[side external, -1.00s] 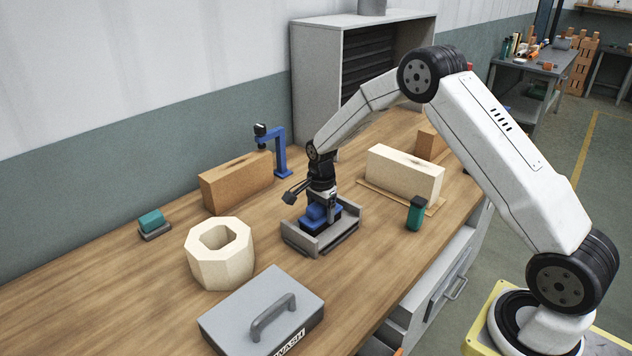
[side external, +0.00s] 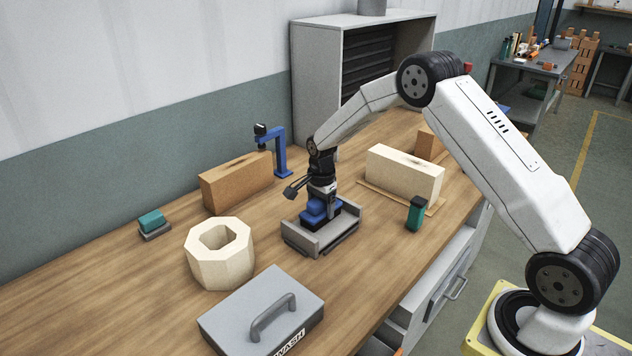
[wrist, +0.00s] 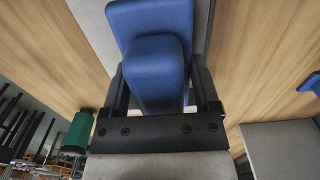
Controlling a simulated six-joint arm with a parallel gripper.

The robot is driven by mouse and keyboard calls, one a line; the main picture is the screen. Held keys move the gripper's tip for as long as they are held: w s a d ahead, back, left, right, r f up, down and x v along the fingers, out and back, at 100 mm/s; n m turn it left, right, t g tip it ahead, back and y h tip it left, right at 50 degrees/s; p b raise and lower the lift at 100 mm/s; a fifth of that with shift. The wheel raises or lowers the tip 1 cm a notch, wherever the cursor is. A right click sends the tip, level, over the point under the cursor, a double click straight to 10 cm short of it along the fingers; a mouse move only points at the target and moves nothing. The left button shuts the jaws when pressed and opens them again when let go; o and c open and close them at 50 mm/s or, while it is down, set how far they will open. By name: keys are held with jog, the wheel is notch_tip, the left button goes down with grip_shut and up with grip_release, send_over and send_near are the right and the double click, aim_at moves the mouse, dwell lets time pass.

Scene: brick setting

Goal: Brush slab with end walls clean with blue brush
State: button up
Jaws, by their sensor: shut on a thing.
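The grey slab with end walls (side external: 330,240) lies on the wooden bench in the middle of the side view. The blue brush (side external: 318,212) is on the slab between its end walls. My gripper (side external: 325,200) points down over the slab and is shut on the brush's blue handle. In the wrist view the brush (wrist: 158,65) fills the space between the two dark fingers of my gripper (wrist: 162,90). The bristles and their contact with the slab are mostly hidden.
A cream block (side external: 405,173) and green bottle (side external: 415,214) stand right of the slab. A tan block (side external: 236,182) and blue stand (side external: 281,152) are behind. A cream octagonal ring (side external: 222,268), grey lidded box (side external: 240,315) and teal-topped block (side external: 152,220) sit left and in front.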

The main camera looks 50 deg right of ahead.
jog(key=shift+s, duration=2.65)
jog(key=shift+w, duration=4.1)
notch_tip(320, 180, up, 8)
